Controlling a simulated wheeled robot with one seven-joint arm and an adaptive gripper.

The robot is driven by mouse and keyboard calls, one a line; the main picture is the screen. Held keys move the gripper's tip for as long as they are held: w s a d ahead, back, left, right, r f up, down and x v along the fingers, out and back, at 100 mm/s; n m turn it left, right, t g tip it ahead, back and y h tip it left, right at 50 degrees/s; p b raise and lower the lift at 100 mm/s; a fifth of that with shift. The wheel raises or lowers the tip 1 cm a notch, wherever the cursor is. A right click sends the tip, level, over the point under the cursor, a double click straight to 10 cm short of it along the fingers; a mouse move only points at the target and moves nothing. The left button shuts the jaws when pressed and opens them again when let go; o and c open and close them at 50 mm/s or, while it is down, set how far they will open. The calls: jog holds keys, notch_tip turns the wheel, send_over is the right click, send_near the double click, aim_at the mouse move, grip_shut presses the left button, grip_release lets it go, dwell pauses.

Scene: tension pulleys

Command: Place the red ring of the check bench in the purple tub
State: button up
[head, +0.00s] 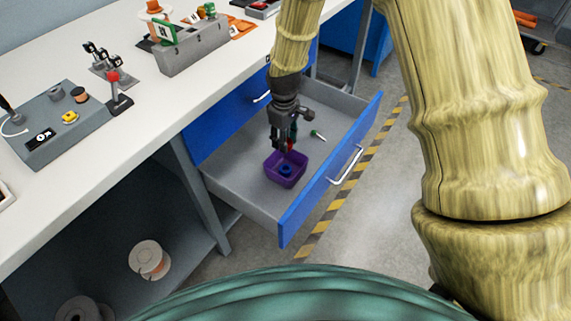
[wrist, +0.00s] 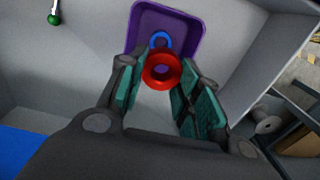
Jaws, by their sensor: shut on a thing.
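My gripper (head: 287,142) is inside the open blue drawer, just above the purple tub (head: 271,174). The purple tub sits on the drawer floor and also shows at the top of the wrist view (wrist: 193,29). In the wrist view my gripper (wrist: 160,80) is shut on the red ring (wrist: 149,72), which sits between its green finger pads. The red ring is mostly hidden by the fingers in the head view. A blue ring (head: 286,169) lies in the tub and partly shows behind the red ring in the wrist view (wrist: 161,38).
The drawer front (head: 335,165) and side walls stand around the tub. A small green-ended thing (head: 317,134) lies on the drawer floor beside the tub. The white bench top (head: 130,125) is at the left, with a grey board (head: 50,150) of several parts.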

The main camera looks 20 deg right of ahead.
jog(key=shift+f, duration=4.75)
jog(key=shift+f, duration=0.6)
jog(key=o, duration=1)
jog(key=shift+o, duration=0.2)
jog(key=shift+r, duration=0.1)
notch_tip(320, 180, up, 13)
